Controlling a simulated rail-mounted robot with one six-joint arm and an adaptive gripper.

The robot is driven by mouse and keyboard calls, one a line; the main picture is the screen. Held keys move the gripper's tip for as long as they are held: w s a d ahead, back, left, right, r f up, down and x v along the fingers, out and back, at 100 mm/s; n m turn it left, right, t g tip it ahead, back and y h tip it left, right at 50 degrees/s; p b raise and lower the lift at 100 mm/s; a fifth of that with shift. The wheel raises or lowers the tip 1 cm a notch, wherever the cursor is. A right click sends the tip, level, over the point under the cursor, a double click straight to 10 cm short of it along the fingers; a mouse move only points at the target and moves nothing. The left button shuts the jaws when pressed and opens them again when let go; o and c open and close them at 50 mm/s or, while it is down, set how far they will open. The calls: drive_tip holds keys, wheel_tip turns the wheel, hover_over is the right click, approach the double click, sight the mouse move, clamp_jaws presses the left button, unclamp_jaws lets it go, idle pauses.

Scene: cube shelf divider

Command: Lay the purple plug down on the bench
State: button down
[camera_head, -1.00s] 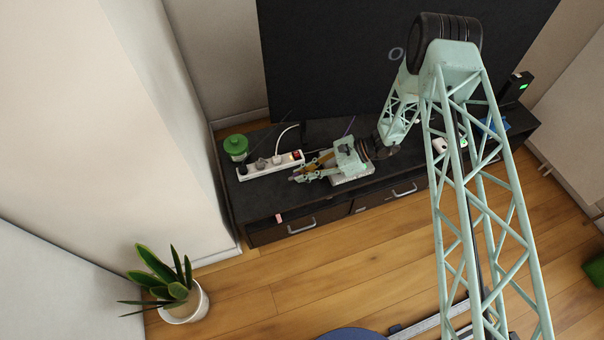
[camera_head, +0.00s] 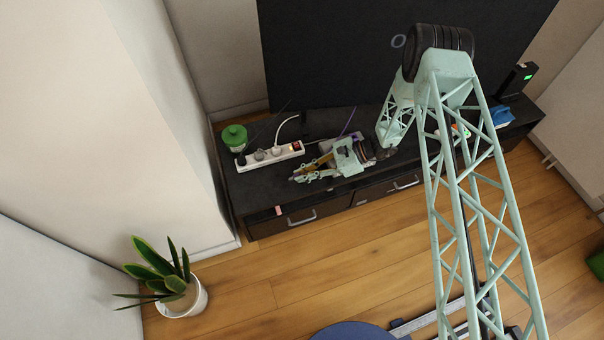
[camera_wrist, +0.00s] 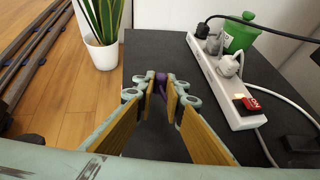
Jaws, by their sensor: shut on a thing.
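The purple plug (camera_wrist: 161,78) shows in the wrist view between the tips of my gripper (camera_wrist: 160,82), which is shut on it. Its lower part is hidden by the fingers. In the head view my gripper (camera_head: 300,175) is low over the left part of the dark bench (camera_head: 262,190), in front of the power strip. A purple cord (camera_head: 349,122) shows behind my gripper in the head view. I cannot tell whether the plug touches the bench top, which also shows in the wrist view (camera_wrist: 150,140).
A white power strip (camera_head: 252,164) with several plugs and a red switch lies behind my gripper. A green-lidded jar (camera_head: 235,137) stands at the bench's back left. A black screen (camera_head: 330,60) rises behind. A potted plant (camera_head: 185,300) stands on the floor.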

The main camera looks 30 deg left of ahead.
drive_tip(key=shift+f+b, duration=0.45)
drive_tip(key=shift+f, duration=0.4)
drive_tip(key=shift+f, duration=0.3)
idle(0.4)
drive_tip(key=c, duration=3.1)
unclamp_jaws()
drive_tip(key=shift+o, duration=0.2)
drive_tip(key=o, duration=0.5)
drive_tip(key=shift+b+v, duration=0.3)
drive_tip(key=shift+v, duration=1.5)
drive_tip(key=shift+r, duration=0.15)
drive_tip(key=shift+v, duration=5.95)
